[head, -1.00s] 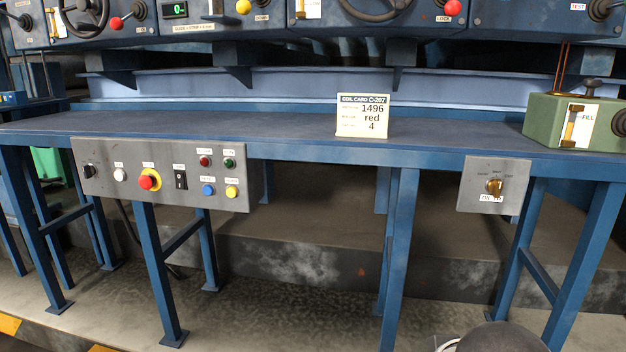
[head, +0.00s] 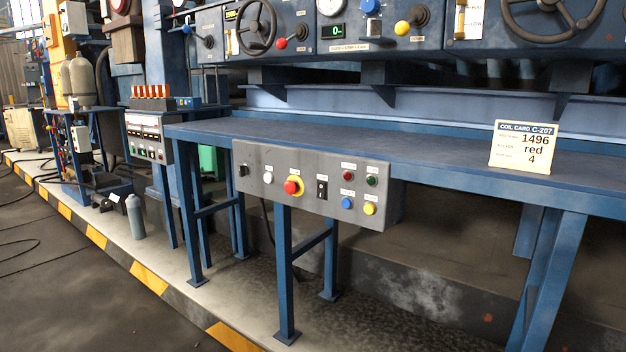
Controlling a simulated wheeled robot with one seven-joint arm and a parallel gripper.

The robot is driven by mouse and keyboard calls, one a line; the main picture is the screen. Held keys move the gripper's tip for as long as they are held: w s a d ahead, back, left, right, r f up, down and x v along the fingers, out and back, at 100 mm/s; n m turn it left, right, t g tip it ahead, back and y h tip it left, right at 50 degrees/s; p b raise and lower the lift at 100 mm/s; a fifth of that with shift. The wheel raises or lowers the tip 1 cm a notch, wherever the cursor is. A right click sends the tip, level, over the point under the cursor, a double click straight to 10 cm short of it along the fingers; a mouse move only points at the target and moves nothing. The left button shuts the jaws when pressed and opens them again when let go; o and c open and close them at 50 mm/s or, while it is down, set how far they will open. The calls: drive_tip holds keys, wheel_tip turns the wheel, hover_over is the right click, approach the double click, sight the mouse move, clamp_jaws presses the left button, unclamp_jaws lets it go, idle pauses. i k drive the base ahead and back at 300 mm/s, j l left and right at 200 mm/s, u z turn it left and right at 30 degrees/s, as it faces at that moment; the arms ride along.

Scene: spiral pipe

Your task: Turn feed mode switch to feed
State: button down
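A grey control panel (head: 262,206) hangs on the front edge of the blue bench. It carries a small black knob (head: 243,170) at its left end, a white button (head: 268,177), a red mushroom button (head: 292,187) on a yellow ring and a black rocker switch (head: 321,188). Red, green, blue and yellow buttons sit at its right. The labels are too small to read, so I cannot tell which control is the feed mode switch. My gripper is not in view.
The blue bench (head: 430,160) stands on legs, with a coil card (head: 522,147) on its top. A machine face (head: 380,35) with handwheels and levers rises behind. A smaller panel (head: 150,137) and a grey bottle (head: 135,216) are at left. Open floor (head: 90,290) lies beyond the striped edge.

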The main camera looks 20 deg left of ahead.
sight(244, 170)
drive_tip(key=u, duration=1.5)
